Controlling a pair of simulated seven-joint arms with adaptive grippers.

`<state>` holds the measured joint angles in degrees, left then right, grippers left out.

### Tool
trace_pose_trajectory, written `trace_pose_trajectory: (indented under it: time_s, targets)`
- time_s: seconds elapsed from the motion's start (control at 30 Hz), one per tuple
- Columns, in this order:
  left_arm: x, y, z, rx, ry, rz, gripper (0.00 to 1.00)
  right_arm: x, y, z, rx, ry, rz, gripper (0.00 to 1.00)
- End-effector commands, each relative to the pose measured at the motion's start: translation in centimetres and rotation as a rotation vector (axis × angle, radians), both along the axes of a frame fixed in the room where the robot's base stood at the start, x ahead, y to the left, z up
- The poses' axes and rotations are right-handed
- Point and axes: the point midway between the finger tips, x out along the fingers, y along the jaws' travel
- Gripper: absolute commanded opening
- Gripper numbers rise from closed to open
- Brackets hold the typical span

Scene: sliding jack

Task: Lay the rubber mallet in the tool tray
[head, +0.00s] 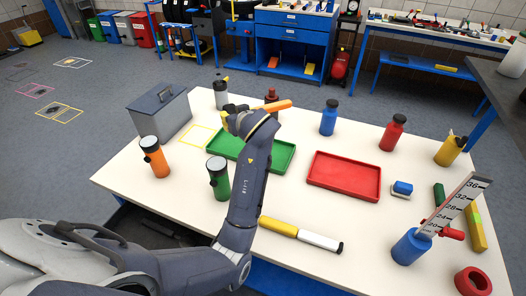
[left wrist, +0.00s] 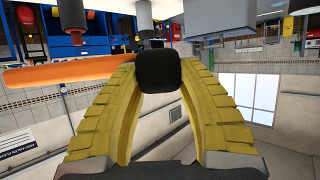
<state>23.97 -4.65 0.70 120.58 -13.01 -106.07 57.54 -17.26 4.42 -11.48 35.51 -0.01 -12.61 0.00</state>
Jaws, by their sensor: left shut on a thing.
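My left gripper (head: 238,112) is shut on the rubber mallet and holds it above the back left of the white table. The mallet's orange handle (head: 272,106) sticks out to the right. In the left wrist view, the black head (left wrist: 158,72) sits between the yellow fingertips (left wrist: 158,58), and the handle (left wrist: 60,74) runs left. In the head view the mallet's head is mostly hidden. A green tray (head: 275,163) lies empty below the gripper, partly covered by my arm. A red tray (head: 345,180) lies empty to its right. I cannot tell which is the tool tray. My right gripper is not in view.
A grey toolbox (head: 160,112) stands left of the green tray. Orange (head: 154,160) and green (head: 217,180) bottles stand near my arm. Blue (head: 328,120) and red (head: 391,134) bottles stand behind the red tray. A yellow-white tool (head: 300,234) lies in front.

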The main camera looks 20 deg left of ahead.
Motion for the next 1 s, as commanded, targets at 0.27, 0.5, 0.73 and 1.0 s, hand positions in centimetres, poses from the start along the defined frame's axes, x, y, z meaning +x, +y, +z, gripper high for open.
trace_pose_trajectory:
  time_s: [0.27,0.5,0.73,1.0]
  targets:
    - [-0.1,0.3,-4.4,0.007,0.006,0.006,0.0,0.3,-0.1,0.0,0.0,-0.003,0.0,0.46]
    - [-0.1,0.2,-9.6,0.007,0.006,0.005,0.0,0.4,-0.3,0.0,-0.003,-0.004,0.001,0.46]
    - [0.0,0.2,-13.7,0.004,0.004,0.005,0.0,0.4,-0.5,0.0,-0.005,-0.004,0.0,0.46]
    - [0.0,0.1,-15.5,0.001,0.0,0.005,0.0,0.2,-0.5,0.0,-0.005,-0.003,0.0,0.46]
